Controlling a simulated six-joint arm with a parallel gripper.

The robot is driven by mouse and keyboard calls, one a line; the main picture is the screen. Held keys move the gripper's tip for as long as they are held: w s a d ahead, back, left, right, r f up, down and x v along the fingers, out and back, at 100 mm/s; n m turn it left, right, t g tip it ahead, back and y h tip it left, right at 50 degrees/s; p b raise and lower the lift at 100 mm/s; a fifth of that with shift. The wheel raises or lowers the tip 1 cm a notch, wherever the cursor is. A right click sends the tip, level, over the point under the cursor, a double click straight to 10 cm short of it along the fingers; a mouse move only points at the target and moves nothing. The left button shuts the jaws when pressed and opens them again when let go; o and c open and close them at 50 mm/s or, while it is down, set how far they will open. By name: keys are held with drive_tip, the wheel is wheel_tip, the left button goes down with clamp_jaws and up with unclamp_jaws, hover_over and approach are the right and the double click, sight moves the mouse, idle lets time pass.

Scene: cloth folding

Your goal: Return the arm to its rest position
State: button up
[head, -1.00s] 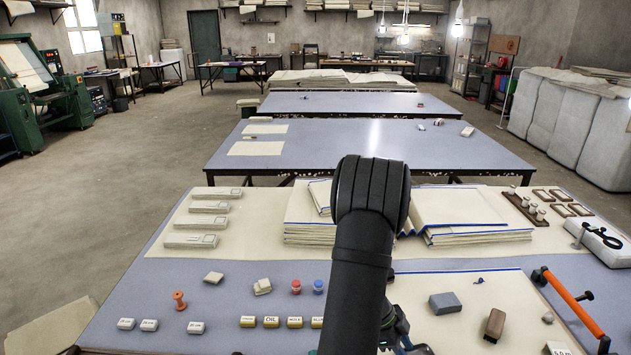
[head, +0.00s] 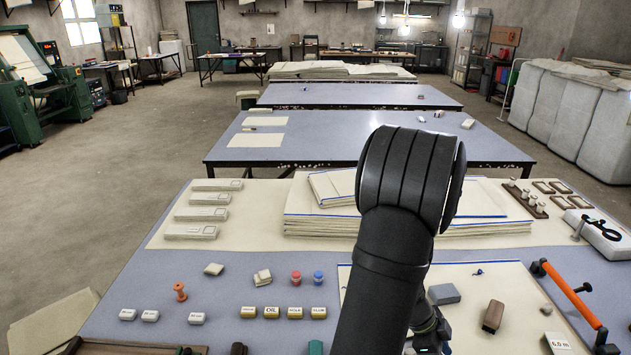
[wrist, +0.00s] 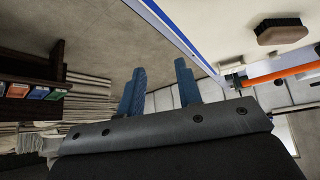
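My arm (head: 395,240) rises from the front edge of the table, with its black elbow over the folded cloths. My gripper is hidden in the head view. In the wrist view, the two blue fingers of my gripper (wrist: 160,92) stand apart with a clear gap and nothing between them. The folded cream cloths with blue edges (head: 300,222) lie stacked at the back of the table, partly behind my arm. A flat cream cloth (head: 515,282) with a blue edge lies at the right, partly hidden by my arm.
A grey block (head: 444,294) and a brown brush (head: 493,316) lie on the flat cloth. An orange-handled bar (head: 568,290) lies at the right edge. Spools, labelled blocks (head: 272,312) and pale bars (head: 210,198) lie at the left. The wrist view shows a dark shelf (wrist: 30,88).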

drive_tip(key=w+d+r+n+t, duration=0.1)
drive_tip(key=w+d+r+n, duration=0.1)
drive_tip(key=w+d+r, duration=0.4)
drive_tip(key=w+d+r+n+t, duration=0.1)
drive_tip(key=w+d+n+t, duration=0.15)
drive_tip(key=w+d, duration=0.65)
drive_tip(key=shift+g, duration=0.45)
drive_tip(key=f, duration=0.4)
drive_tip(key=a+f, duration=0.1)
drive_tip(key=f, duration=0.3)
drive_tip(key=w+f, duration=0.1)
drive_tip(key=f, duration=0.4)
drive_tip(key=shift+a, duration=0.2)
idle(1.1)
